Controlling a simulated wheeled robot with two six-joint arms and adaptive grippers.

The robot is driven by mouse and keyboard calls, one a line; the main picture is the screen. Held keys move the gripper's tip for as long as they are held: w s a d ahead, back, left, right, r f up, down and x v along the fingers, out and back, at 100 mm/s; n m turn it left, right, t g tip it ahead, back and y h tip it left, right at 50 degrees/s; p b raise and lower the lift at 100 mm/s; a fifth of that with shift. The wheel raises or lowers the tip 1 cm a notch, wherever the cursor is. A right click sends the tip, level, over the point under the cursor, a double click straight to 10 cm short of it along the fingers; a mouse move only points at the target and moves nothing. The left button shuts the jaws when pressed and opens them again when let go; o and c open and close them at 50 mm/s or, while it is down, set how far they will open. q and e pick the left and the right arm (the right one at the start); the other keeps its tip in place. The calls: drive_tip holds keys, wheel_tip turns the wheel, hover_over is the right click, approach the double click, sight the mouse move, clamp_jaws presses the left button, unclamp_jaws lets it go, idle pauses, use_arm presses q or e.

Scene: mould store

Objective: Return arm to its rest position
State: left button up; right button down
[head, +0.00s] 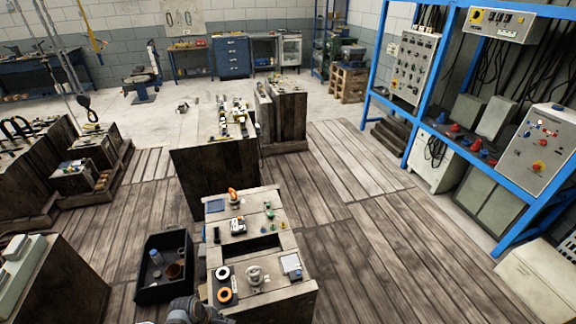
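A grey rounded piece, which looks like part of one of my arms, shows at the bottom edge in the head view, left of centre. It sits low, in front of the near wooden workbench (296,292) and beside the black crate (152,293). I cannot tell which arm it belongs to. No gripper fingers show in the view, so neither gripper can be seen open or shut. No other part of my arms is clear.
The workbench carries tape rolls (223,272), a white valve-like part (255,275) and a small tablet-like device (291,266). The crate holds small containers. A taller wooden block (214,168) stands behind. A blue rack (405,150) lines the right. Plank floor (390,245) between is clear.

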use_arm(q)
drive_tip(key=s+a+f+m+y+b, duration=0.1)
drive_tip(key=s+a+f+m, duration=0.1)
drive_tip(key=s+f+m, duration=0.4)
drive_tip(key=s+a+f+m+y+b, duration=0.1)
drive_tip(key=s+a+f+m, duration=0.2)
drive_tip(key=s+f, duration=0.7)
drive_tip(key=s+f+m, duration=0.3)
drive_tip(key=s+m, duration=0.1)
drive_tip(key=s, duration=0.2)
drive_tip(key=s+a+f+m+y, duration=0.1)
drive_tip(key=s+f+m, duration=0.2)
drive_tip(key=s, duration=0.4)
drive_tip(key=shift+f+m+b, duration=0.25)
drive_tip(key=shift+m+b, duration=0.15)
